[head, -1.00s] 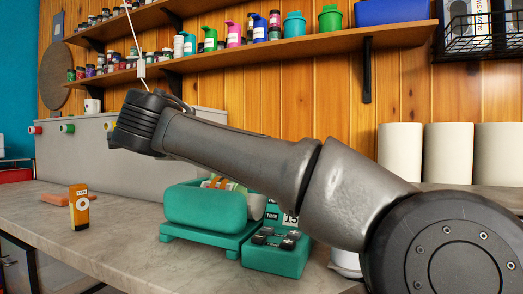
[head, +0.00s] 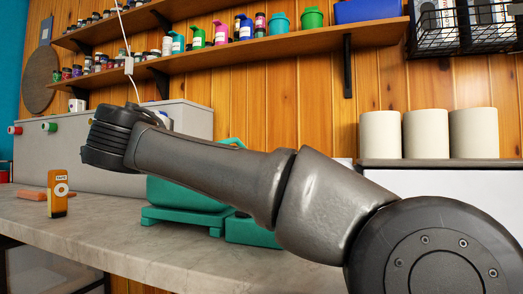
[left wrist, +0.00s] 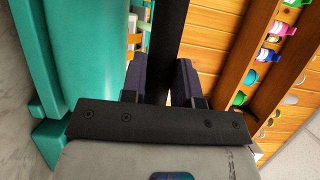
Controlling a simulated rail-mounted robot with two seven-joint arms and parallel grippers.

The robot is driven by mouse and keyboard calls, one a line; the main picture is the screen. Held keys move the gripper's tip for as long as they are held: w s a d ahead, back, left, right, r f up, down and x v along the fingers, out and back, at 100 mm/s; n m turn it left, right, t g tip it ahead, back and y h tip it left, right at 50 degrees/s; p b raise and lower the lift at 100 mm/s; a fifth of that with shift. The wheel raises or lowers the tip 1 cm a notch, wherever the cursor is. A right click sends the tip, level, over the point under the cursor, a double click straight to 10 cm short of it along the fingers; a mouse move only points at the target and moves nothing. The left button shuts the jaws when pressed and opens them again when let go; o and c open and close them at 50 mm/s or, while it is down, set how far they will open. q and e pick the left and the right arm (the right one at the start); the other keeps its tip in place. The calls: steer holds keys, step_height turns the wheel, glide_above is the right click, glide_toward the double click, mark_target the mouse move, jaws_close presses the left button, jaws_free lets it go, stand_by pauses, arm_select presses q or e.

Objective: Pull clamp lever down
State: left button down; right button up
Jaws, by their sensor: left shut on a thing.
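A teal press-like machine (head: 185,196) stands on the counter in the head view, partly hidden behind one of my arms. In the left wrist view a large teal body (left wrist: 88,60) fills the left side, close to the gripper. My left gripper (left wrist: 162,75) has one finger on each side of a long dark bar (left wrist: 170,28), which looks like the clamp lever. It is shut on this bar, which runs up out of the picture. Neither gripper shows in the head view, and the lever is hidden there.
A small orange device (head: 57,198) stands on the counter (head: 130,245) at the left. White vinyl rolls (head: 425,134) stand at the right. A wooden shelf (head: 240,50) with bottles and cups runs along the wall. The front left of the counter is clear.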

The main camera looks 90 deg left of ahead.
arm_select(q)
steer(key=shift+a+f, duration=0.2)
steer(key=shift+f, duration=0.4)
steer(key=c, duration=1.2)
jaws_free()
steer(key=o, duration=0.3)
steer(key=shift+d, duration=0.1)
steer(key=shift+o, duration=0.2)
steer(key=shift+w+r, duration=0.1)
steer(key=shift+r, duration=0.1)
steer(key=d+p, duration=0.4)
steer(key=d, duration=0.9)
steer(key=shift+d+r, duration=0.3)
steer(key=shift+d, duration=0.1)
